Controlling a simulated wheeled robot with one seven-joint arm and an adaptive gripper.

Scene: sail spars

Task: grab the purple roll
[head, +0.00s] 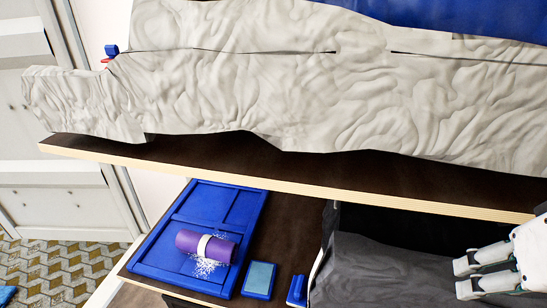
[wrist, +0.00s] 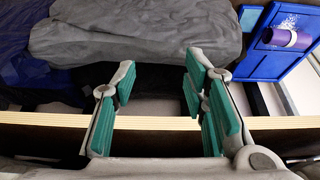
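The purple roll (head: 217,248) has a white band round its middle. It lies on its side on a blue tray (head: 180,215) on the lower dark shelf in the head view, with white specks around it. In the wrist view the roll (wrist: 279,37) lies at the upper right on the same tray (wrist: 262,66). My gripper (wrist: 163,92) is open and empty, its green-padded fingers wide apart near the pale wooden edge. In the head view my gripper (head: 486,272) is at the lower right, well apart from the roll.
An upper shelf (head: 300,184) with crumpled grey-white cloth (head: 250,95) overhangs the back. A teal-topped blue box (head: 259,280) and a small blue object (head: 297,290) lie right of the tray. Dark grey fabric (head: 390,270) fills the space between them and my gripper.

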